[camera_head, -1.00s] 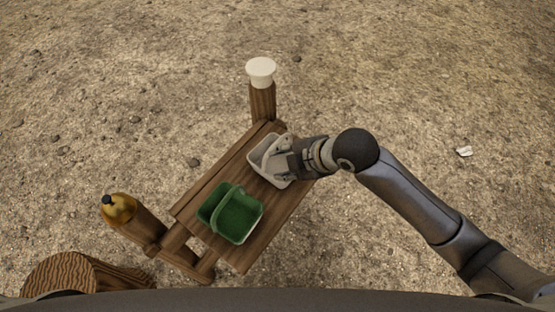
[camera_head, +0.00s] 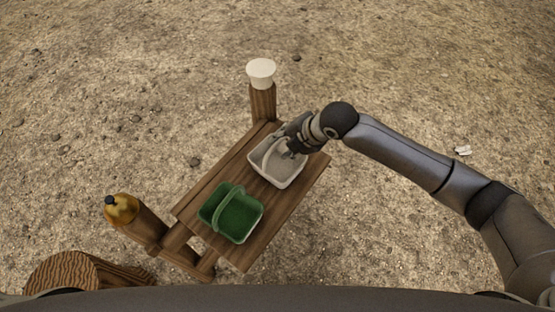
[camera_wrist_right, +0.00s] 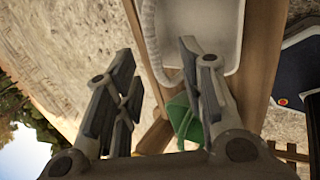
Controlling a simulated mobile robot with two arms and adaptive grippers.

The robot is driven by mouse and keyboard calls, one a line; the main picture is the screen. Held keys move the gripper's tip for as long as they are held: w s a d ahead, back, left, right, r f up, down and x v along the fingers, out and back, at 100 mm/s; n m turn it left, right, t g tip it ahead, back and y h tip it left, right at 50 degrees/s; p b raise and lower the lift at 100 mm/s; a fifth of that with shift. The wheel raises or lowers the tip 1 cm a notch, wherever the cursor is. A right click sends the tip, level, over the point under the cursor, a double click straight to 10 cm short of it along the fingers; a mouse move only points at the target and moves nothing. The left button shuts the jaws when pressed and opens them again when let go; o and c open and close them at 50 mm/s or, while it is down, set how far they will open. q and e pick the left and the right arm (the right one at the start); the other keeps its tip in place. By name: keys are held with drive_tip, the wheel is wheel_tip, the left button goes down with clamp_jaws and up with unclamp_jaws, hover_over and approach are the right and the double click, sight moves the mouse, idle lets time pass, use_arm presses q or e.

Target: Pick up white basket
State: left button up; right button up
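The white basket (camera_head: 288,180) sits on the wooden table (camera_head: 238,258), with its handle (camera_head: 268,150) raised along its left side. My right gripper (camera_head: 291,146) is over the basket's far part and hides some of its rim. In the right wrist view, the two fingers of the right gripper (camera_wrist_right: 157,52) are spread apart. The white handle (camera_wrist_right: 152,40) shows in the gap between them, and the basket body (camera_wrist_right: 208,30) lies beyond the right finger. I cannot tell whether a finger touches the handle. My left gripper is out of view.
A green basket (camera_head: 240,216) stands on the table's near part, close to the white one. A white container (camera_head: 261,72) tops a wooden post behind the table. An orange bottle with a dark cap (camera_head: 122,209) stands on a post at left. Stony ground surrounds the table.

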sight(277, 146)
drive_tip(key=shift+w+a+f+p, duration=0.1)
drive_tip(key=shift+a+f+p, duration=0.25)
drive_tip(key=shift+p, duration=0.1)
drive_tip(key=p+x, duration=0.1)
drive_tip(key=x, duration=0.2)
drive_tip(key=shift+a, duration=0.15)
drive_tip(key=shift+w+a+f, duration=0.2)
drive_tip(key=shift+w+f, duration=0.05)
drive_tip(key=shift+f, duration=0.2)
clamp_jaws()
